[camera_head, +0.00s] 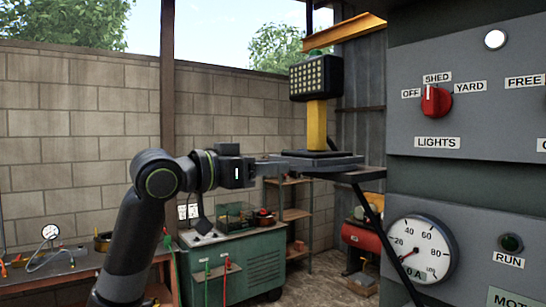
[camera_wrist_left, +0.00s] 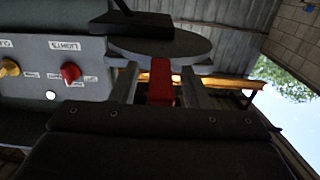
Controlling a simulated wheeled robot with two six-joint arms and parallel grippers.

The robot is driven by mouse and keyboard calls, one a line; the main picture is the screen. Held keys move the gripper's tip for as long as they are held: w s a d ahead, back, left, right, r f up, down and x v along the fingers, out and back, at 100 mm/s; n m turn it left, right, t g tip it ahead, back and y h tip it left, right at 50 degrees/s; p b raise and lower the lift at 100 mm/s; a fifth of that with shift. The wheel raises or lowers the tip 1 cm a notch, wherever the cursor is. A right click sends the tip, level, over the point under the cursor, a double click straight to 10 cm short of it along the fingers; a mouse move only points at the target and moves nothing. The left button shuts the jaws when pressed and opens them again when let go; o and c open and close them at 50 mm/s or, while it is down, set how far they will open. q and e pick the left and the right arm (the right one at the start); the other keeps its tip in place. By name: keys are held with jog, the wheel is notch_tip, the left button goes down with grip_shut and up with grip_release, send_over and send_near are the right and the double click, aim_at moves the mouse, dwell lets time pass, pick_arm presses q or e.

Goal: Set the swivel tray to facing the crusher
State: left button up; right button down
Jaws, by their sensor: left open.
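The swivel tray (camera_head: 350,172) is a dark round plate on a black bracket, beside the grey control panel in the head view. A yellow lamp post with a square lamp head (camera_head: 318,78) stands on it, its lamp face turned toward the left front. The tray's disc also shows from below in the left wrist view (camera_wrist_left: 180,48). My left gripper (camera_head: 274,168) is at the tray's left edge, its arm coming in from the left. In the wrist view its two fingers stand apart with a red tab (camera_wrist_left: 160,80) between them; I cannot tell whether they touch it.
The control panel (camera_head: 460,110) with a red lights knob (camera_head: 435,101) and an ammeter (camera_head: 421,249) fills the right side. A green cabinet (camera_head: 235,265) and a workbench (camera_head: 60,272) stand behind, along the block wall. A yellow beam (camera_head: 345,27) runs overhead.

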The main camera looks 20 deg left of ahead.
pick_arm(q)
jog(key=shift+x, duration=0.8)
grip_shut()
